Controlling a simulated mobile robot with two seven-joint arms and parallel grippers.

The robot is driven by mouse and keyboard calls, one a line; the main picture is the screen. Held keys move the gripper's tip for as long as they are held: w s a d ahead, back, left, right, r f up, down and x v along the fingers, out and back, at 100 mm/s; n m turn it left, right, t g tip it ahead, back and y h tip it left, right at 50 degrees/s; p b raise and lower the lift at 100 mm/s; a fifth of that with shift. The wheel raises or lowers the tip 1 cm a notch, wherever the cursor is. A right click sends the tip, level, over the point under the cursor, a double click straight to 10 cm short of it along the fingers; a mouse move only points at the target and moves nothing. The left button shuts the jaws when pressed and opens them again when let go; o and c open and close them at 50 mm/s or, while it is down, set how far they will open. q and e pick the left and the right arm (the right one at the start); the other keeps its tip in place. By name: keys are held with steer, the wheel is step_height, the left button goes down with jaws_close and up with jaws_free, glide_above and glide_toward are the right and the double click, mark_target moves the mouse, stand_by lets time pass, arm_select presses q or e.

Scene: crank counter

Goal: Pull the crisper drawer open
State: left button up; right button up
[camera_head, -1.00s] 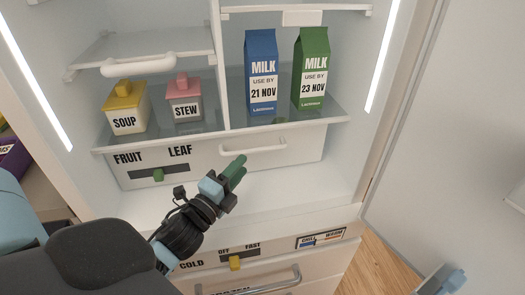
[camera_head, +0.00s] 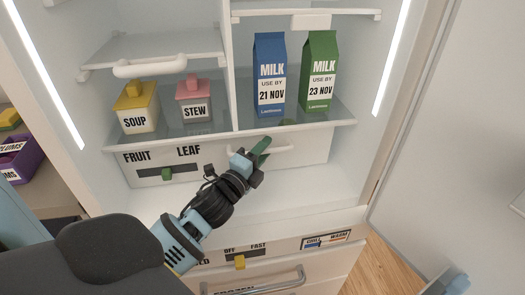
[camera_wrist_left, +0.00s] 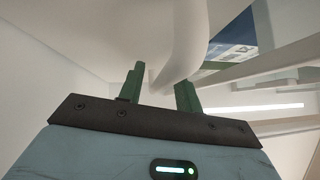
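The crisper drawer (camera_head: 312,150) is a wide white drawer under the glass shelf, marked FRUIT and LEAF. It looks shut. Its white bar handle (camera_head: 281,149) is partly hidden by my left gripper (camera_head: 262,149), whose dark green fingers are at the handle. In the left wrist view my left gripper (camera_wrist_left: 160,88) has its fingers apart. A curved white bar (camera_wrist_left: 185,45), which looks like the handle, reaches between the fingertips; I cannot tell whether they touch it. A light-blue and grey part at the lower right may be my right gripper (camera_head: 453,284); its fingers are not clear.
A soup box (camera_head: 137,120), a stew box (camera_head: 194,112), a blue milk carton (camera_head: 270,75) and a green milk carton (camera_head: 319,75) stand on the glass shelf (camera_head: 215,130) above. The fridge floor (camera_head: 310,190) before the drawer is clear. An open door (camera_head: 460,150) stands at right.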

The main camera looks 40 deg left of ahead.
arm_select(q)
steer(key=shift+c, duration=0.4)
jaws_close()
steer(key=shift+s+d, duration=0.1)
